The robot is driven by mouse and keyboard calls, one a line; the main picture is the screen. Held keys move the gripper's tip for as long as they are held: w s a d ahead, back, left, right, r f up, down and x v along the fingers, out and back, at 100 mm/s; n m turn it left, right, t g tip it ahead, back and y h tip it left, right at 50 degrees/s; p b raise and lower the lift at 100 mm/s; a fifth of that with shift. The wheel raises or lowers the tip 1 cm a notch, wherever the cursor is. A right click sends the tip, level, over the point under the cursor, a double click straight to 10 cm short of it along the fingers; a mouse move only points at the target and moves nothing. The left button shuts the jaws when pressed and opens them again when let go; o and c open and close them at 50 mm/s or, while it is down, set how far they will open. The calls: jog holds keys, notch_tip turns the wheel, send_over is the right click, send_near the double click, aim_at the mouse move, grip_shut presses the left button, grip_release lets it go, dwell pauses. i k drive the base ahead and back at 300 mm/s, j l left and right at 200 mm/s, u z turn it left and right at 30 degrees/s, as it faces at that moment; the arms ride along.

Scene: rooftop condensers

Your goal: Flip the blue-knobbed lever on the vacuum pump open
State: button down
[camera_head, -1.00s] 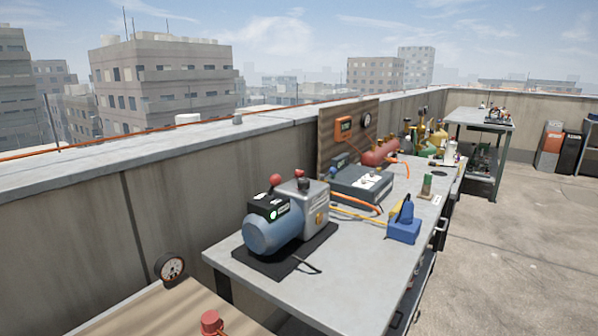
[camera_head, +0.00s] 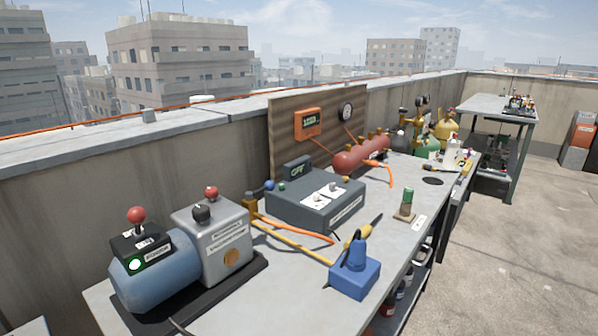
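The vacuum pump (camera_head: 160,275) stands at the near left of the bench, a blue cylinder joined to a grey box (camera_head: 222,245). A red ball knob (camera_head: 137,214) is on its black switch box, beside a lit green light. Another red knob (camera_head: 211,191) and a black cap (camera_head: 201,213) are on the grey box. A blue ball knob (camera_head: 268,185) shows just right of the grey box, near a brass fitting (camera_head: 250,205) with a yellow hose. The lever's arm is too small to tell its position. My gripper is not in view.
Behind the pump are a dark grey device (camera_head: 315,205), a red tank (camera_head: 361,154) and a backboard with an orange gauge (camera_head: 308,124). A blue tool (camera_head: 355,275) sits on the bench (camera_head: 290,305) at the right front. A concrete parapet runs behind. Open floor (camera_head: 500,260) lies at right.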

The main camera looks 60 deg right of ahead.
aim_at(269, 186)
jog(key=k+l, duration=0.1)
jog(key=l, duration=0.45)
jog(key=l+u, duration=0.1)
jog(key=l, duration=0.4)
jog(key=k+l, duration=0.15)
jog(key=l, duration=0.4)
jog(key=k+l+u, duration=0.1)
jog(key=l, duration=0.4)
jog(key=k+l, duration=0.1)
jog(key=l, duration=0.45)
